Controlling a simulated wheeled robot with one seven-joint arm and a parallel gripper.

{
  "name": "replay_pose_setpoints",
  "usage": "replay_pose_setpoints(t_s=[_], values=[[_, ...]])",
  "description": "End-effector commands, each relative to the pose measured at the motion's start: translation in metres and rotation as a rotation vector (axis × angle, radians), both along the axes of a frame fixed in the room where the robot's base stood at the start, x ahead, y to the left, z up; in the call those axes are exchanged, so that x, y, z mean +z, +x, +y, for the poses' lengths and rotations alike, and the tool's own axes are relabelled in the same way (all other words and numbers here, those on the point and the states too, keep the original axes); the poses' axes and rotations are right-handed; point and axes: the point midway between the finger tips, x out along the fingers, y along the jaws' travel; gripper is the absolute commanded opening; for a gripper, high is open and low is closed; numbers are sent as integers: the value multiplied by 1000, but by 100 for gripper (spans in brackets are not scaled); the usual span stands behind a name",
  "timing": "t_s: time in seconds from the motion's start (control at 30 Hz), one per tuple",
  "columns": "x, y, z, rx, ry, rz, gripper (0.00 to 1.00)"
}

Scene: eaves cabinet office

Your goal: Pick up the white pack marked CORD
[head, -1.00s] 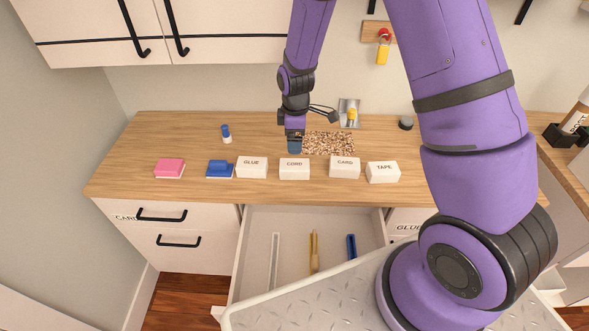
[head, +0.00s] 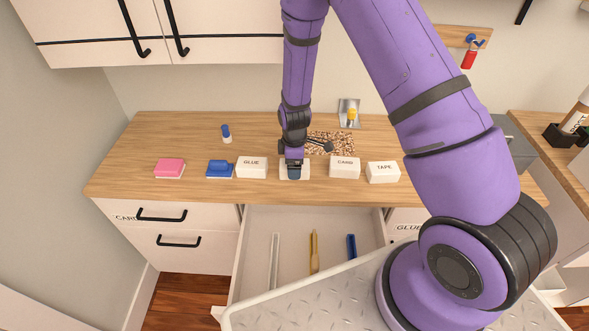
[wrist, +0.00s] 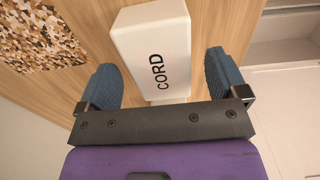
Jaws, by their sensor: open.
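The white pack marked CORD (wrist: 152,42) stands on the wooden counter. In the wrist view its label shows, and it sits between the two blue fingers of my gripper (wrist: 163,83), which are open with a gap on both sides. In the head view my gripper (head: 294,170) is right over the CORD pack (head: 287,176) and hides most of it, including its label.
The GLUE pack (head: 252,168) stands close on the left, and the CARD pack (head: 344,168) and TAPE pack (head: 383,172) stand to the right. A blue block (head: 220,169) and pink block (head: 169,168) lie further left. An open drawer (head: 290,235) sticks out below.

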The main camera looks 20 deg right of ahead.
Motion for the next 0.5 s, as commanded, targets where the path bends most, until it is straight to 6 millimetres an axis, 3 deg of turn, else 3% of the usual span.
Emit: replay_pose_setpoints(t_s=[0.13,0.4,0.5], values=[[-12,0,0,-1,0,0,92],[-14,0,0,0,0,0,92],[-14,0,0,0,0,0,68]])
